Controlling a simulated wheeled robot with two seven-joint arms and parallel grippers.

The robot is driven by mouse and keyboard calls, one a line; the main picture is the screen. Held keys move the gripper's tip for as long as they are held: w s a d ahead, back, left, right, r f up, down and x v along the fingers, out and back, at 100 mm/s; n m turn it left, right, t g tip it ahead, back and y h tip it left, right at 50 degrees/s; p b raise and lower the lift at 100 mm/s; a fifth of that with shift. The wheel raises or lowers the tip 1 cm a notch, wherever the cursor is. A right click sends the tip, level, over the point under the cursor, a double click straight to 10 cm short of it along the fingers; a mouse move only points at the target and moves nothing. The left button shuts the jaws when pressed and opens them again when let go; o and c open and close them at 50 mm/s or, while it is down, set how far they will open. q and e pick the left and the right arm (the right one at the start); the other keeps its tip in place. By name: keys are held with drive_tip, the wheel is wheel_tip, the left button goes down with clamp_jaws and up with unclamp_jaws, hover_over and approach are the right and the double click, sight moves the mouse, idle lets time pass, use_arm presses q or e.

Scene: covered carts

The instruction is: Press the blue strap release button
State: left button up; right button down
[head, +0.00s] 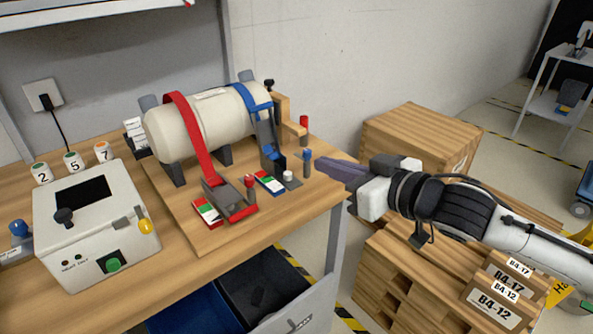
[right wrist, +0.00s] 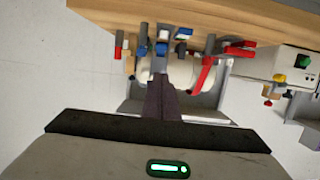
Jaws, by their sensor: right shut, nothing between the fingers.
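A white cylinder (head: 205,122) lies on a wooden board, held by a red strap (head: 190,135) and a blue strap (head: 252,95). A small post with a blue top, the blue button (head: 307,155), stands near the board's right edge, beside the blue strap's buckle (head: 268,140). My right gripper (head: 320,166) is shut and empty, its tips close to the right of the blue button. I cannot tell whether they touch. In the right wrist view the shut fingers (right wrist: 161,80) point toward the blue parts and the cylinder. My left gripper is not in view.
A red-topped post (head: 250,184) stands by the red strap's buckle, and a red peg (head: 303,124) farther back. A control box (head: 95,225) stands on the table at left. Wooden crates (head: 415,140) stand right of the table, near my right arm.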

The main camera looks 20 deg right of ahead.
drive_tip(key=p, duration=0.1)
hover_over(297, 185)
drive_tip(key=shift+s+f, duration=0.2)
drive_tip(key=shift+f, duration=0.35)
drive_tip(key=shift+s+f, duration=0.2)
drive_tip(key=shift+f, duration=0.3)
drive_tip(key=f, duration=0.2)
drive_tip(key=shift+w+a+f, duration=0.1)
drive_tip(key=shift+w+f, duration=0.25)
drive_tip(key=shift+w, duration=0.05)
drive_tip(key=shift+f, duration=0.9)
